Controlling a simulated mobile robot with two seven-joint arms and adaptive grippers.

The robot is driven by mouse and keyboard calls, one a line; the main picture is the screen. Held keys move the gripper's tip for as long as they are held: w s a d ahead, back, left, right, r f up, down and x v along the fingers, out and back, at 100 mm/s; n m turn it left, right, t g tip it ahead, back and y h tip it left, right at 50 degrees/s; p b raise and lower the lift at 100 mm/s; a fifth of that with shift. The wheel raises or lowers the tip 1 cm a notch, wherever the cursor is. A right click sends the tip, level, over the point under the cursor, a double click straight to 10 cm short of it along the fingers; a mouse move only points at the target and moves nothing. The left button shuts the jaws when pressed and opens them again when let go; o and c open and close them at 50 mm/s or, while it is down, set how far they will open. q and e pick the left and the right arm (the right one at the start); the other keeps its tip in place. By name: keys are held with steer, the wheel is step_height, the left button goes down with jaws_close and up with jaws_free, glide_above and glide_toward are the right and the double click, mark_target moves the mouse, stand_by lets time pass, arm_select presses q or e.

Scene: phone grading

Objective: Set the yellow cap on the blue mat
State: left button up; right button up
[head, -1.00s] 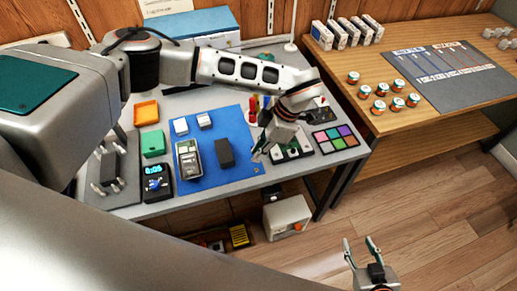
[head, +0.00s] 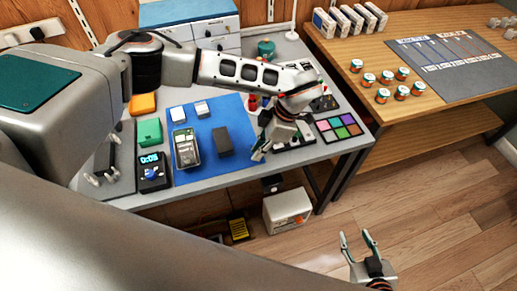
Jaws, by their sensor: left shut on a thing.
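The blue mat (head: 222,171) lies on the grey table, with its right edge beside my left gripper. My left gripper (head: 262,152) points down at that edge, between the mat and the colour chart. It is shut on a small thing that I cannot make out. I cannot pick out the yellow cap in the head view; what is between the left fingers is too small and partly hidden. My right gripper (head: 357,240) is open and empty, low in front of the table, over the floor.
On the mat are a dark grey block (head: 222,142), a phone-like device (head: 186,149) and two small white boxes. A timer (head: 152,171), a green box (head: 149,132) and an orange tray (head: 143,103) stand left. A colour chart (head: 338,127) lies right. The mat's front right is bare.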

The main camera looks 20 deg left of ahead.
arm_select(q)
steer(key=shift+t+p, duration=0.3)
steer(key=shift+p, duration=0.15)
stand_by(1.6)
steer(key=shift+f, duration=0.4)
stand_by(0.9)
steer(key=o, duration=0.8)
steer(key=o, duration=0.4)
steer(key=shift+r+p, duration=0.35)
steer(key=shift+r, duration=0.35)
